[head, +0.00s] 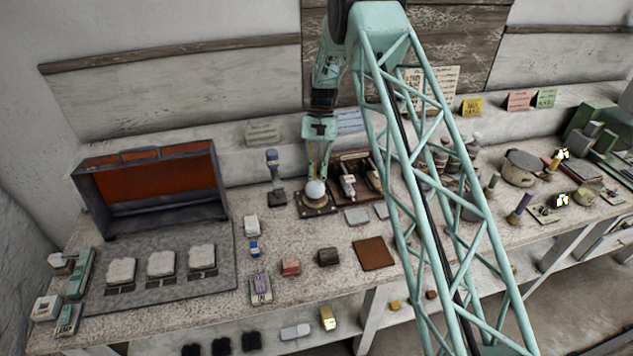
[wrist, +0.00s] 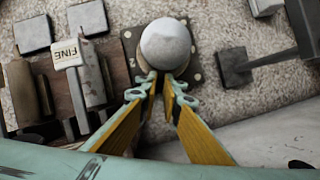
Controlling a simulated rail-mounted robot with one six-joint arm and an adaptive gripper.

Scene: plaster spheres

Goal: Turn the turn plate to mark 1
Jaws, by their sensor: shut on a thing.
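The turn plate (head: 318,209) is a dark square base with light studs at its corners, on the stone bench. It also shows in the wrist view (wrist: 196,75). A white plaster sphere (head: 316,188) sits over its middle and hides most of it; the sphere fills the top centre of the wrist view (wrist: 166,43). My gripper (head: 317,178) reaches down at the sphere's far side. In the wrist view its fingertips (wrist: 165,80) are close together at the sphere's edge, shut on a small part low by the plate.
A grey stand (head: 273,176) is close left of the plate. A wooden board with rollers and a "FINE" tag (wrist: 69,52) is close on the other side. Small blocks (head: 291,266) and a brown tile (head: 374,254) lie in front. The wall ledge is close behind.

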